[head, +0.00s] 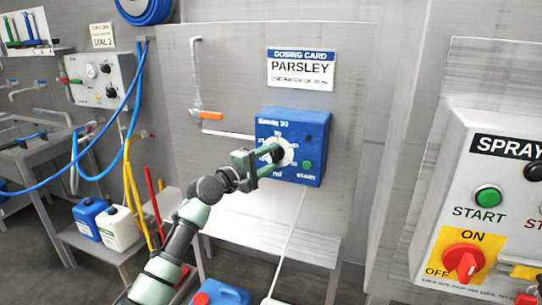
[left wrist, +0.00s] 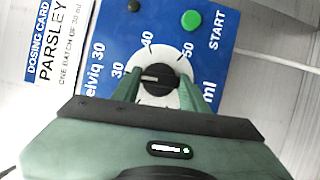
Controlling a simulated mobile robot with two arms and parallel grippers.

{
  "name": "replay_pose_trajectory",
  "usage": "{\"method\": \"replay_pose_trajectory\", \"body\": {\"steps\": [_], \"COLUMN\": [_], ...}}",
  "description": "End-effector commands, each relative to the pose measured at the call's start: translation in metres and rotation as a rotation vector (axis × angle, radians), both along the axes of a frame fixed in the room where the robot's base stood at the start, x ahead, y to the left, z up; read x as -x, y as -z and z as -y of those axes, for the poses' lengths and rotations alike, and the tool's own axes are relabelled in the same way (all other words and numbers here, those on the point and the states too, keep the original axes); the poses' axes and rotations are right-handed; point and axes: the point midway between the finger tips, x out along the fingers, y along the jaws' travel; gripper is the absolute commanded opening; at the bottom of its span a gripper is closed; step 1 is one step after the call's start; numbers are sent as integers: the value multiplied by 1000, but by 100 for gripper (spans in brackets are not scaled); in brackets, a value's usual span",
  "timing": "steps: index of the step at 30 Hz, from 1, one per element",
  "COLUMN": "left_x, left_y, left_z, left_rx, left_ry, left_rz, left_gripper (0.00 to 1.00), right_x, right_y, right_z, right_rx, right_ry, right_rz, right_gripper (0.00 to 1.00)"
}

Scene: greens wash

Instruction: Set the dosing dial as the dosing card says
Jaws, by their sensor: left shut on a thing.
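The blue dosing box (head: 314,133) is on the grey wall, with a black dial knob (left wrist: 165,76) on a white disc. My left gripper (head: 274,157) is shut on the knob; its green fingers sit on either side of it in the left wrist view (left wrist: 168,88). There the numbers 30, 40 and 50 show, and the pale knob mark points left, roughly toward 30. The lower scale is hidden by the gripper. The dosing card (head: 300,69) above reads PARSLEY, one batch of 30 ml; it also shows in the left wrist view (left wrist: 50,45). My right gripper is not in view.
A green START button (head: 307,165) is on the box's lower right. A spray panel (head: 489,195) with a red ON/OFF switch stands at the right. A pipe with an orange valve handle (head: 211,115) is left of the box. Canisters (head: 118,228) stand on a low bench.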

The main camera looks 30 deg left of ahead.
Motion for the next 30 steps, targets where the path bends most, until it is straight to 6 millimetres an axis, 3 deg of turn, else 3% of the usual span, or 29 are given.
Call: {"method": "replay_pose_trajectory", "body": {"steps": [22,23,24,30], "left_x": [0,0,0,0], "left_y": [2,2,2,1], "left_z": [1,1,1,1], "left_rx": [-81,-81,-81,-80], "left_ry": [2,2,2,1], "left_rz": [-26,-26,-25,-22], "left_gripper": [3,52,63,65], "right_x": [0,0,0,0], "right_y": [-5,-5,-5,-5], "right_z": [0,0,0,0], "right_rx": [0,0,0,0], "right_ry": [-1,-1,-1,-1], "right_rz": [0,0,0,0], "right_gripper": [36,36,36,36]}}
